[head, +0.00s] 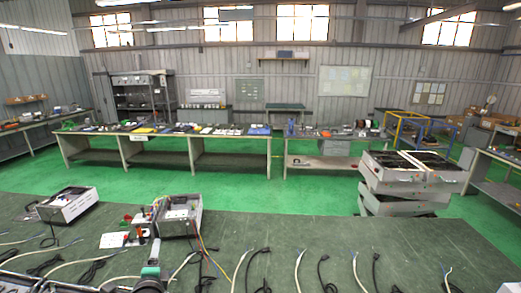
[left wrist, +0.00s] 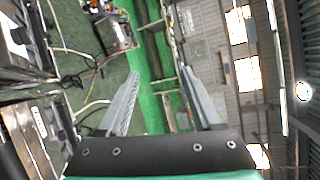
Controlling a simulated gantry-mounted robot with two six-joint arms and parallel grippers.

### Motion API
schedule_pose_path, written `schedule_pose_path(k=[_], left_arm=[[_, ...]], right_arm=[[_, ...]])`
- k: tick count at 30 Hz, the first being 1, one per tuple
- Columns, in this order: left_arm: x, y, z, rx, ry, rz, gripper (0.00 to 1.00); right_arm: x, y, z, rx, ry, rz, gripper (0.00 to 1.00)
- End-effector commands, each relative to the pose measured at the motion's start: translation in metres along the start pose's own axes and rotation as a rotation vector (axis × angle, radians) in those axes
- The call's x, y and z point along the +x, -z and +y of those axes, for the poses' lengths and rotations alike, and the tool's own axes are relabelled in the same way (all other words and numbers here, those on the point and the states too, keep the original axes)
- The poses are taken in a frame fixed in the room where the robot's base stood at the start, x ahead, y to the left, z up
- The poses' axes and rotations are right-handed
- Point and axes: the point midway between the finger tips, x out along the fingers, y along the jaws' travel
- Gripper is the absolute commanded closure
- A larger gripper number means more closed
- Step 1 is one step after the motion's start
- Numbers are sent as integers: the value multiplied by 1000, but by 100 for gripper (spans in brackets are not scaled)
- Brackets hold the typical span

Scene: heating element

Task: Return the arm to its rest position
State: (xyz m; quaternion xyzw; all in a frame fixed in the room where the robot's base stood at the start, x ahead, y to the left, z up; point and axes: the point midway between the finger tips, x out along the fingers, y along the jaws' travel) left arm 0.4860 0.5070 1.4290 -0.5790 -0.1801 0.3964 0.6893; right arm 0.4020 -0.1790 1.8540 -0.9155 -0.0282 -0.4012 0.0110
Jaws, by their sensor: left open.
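My left gripper (head: 152,272) shows at the bottom of the head view, low and left of centre, at the near side of the green work table (head: 330,238). In the left wrist view its two grey fingers (left wrist: 160,74) are spread apart with nothing between them. That view looks sideways past the table toward the green floor and the wall windows. My right gripper is in neither view.
An open metal unit with wires (head: 180,222) stands just beyond the gripper, with a small red-and-white device (head: 113,240) beside it. Another open box (head: 67,206) stands farther left. Several cables lie along the near table. Stacked grey cases (head: 408,182) stand at right.

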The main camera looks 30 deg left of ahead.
Motion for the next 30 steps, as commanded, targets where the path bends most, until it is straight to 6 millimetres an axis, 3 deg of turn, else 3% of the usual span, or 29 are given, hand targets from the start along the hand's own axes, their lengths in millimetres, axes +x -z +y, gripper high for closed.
schedule_pose_path(k=[1, 5, 7, 11, 15, 18, 21, 25, 30], left_arm=[[-14, 21, -40, -62, 75, 55, 33], [-64, 66, -136, -282, 247, 224, 33], [-100, 83, -185, -423, 331, 332, 33], [-180, 100, -268, -723, 461, 575, 33], [-281, 90, -339, -1096, 543, 914, 33], [-348, 61, -371, -1382, 536, 1204, 33], [-386, 40, -376, -1625, 414, 1462, 33], [-391, 42, -377, -1772, 263, 1575, 33], [-390, 42, -376, -1805, 231, 1587, 33]], right_arm=[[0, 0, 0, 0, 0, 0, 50], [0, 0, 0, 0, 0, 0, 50], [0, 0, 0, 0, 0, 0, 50], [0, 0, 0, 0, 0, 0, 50], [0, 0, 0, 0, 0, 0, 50], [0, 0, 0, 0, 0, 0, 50], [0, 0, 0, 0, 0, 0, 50], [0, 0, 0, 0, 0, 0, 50], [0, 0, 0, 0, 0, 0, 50]])
